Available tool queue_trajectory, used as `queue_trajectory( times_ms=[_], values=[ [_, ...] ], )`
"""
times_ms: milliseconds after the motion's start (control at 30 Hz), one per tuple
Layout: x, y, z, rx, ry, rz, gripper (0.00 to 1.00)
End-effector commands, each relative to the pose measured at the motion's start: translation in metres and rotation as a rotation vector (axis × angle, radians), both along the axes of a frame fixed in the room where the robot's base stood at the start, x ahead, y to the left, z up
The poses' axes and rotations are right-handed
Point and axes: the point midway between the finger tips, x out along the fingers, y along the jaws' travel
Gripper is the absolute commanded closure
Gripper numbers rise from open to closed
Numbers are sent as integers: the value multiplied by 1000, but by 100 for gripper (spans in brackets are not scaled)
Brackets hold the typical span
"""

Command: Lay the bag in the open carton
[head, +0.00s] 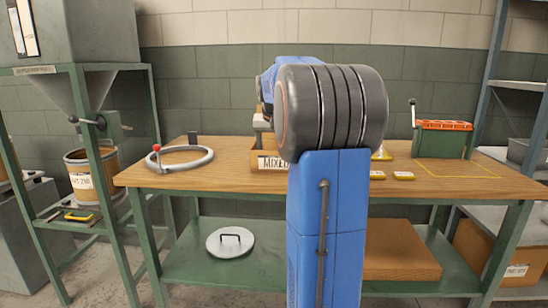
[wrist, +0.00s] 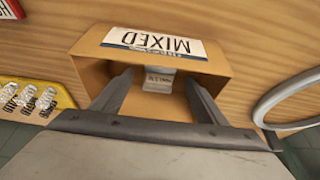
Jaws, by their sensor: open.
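The open carton (wrist: 110,60) is brown and bears a white label reading MIXED, upside down in the wrist view. In the head view the carton (head: 254,155) stands on the workbench, partly hidden behind my arm. A small pale bag (wrist: 158,82) with printed text shows inside the carton, between my fingertips. My gripper (wrist: 158,78) is open, its two fingers reaching into the carton's opening on either side of the bag. I cannot tell how much of the bag rests on the carton floor. In the head view my gripper (head: 262,122) is over the carton, mostly hidden by my arm.
A grey ring (head: 205,153) with a red knob lies left of the carton. A yellow tray (wrist: 62,92) with several small packets lies on the carton's other side. A green box with a red top (head: 442,140) stands at the bench's right. A yellow-outlined area (head: 455,170) is clear.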

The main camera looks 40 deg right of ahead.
Motion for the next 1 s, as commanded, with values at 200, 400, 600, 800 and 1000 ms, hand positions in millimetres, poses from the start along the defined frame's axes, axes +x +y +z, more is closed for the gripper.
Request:
queue_trajectory(
  times_ms=[200, 400, 600, 800, 1000],
  values=[
    [-11, 13, 41, -2, -3, 0, 33],
    [-18, 21, 69, -1, -2, 1, 33],
    [-21, 26, 81, -1, 0, 1, 33],
    [-22, 27, 82, 0, 0, 1, 33],
    [-30, 65, 76, -1, -1, 62, 33]
  ],
)
